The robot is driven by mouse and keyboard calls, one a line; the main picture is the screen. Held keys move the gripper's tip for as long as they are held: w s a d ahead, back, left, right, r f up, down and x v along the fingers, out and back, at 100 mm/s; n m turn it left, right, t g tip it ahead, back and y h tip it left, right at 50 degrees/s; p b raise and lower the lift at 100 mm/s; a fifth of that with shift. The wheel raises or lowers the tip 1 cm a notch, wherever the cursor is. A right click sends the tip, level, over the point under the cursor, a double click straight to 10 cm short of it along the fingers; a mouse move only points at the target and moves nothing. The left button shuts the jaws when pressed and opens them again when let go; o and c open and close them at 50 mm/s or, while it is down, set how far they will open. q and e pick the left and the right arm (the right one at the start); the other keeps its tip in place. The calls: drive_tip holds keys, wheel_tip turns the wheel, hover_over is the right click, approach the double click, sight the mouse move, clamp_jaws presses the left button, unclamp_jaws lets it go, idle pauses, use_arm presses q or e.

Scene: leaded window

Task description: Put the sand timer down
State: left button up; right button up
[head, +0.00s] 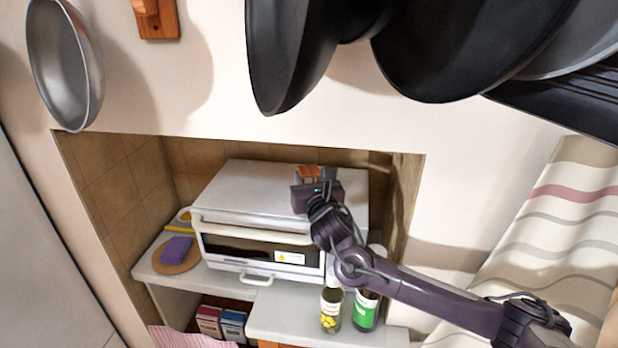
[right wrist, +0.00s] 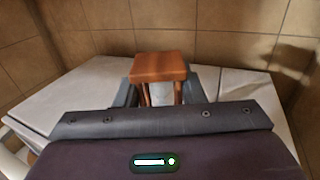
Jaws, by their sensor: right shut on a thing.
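The sand timer (right wrist: 159,68) has a square brown wooden end and posts, with pale glass between them in the right wrist view. My right gripper (right wrist: 160,92) is shut on it, one finger on each side. In the head view the timer (head: 308,172) and the right gripper (head: 314,184) are over the right part of the white toaster oven's top (head: 265,181). The timer's lower end is hidden by the gripper, so I cannot tell whether it touches the oven. My left gripper is not in view.
The oven top left of the gripper is clear. A tiled wall (right wrist: 225,35) stands close behind. Two bottles (head: 331,308) (head: 365,309) stand in front of the oven, near my right arm. A purple sponge (head: 176,248) lies on a round board at left. Dark pans (head: 440,50) hang above.

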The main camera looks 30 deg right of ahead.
drive_tip(key=o, duration=1.1)
drive_tip(key=shift+c, duration=0.2)
drive_tip(key=shift+r, duration=0.15)
drive_tip(key=shift+s, duration=0.25)
drive_tip(key=b+v, duration=0.4)
drive_tip(key=v, duration=0.7)
drive_tip(key=shift+s+b, duration=0.25)
drive_tip(key=shift+b, duration=0.15)
drive_tip(key=shift+a, duration=0.1)
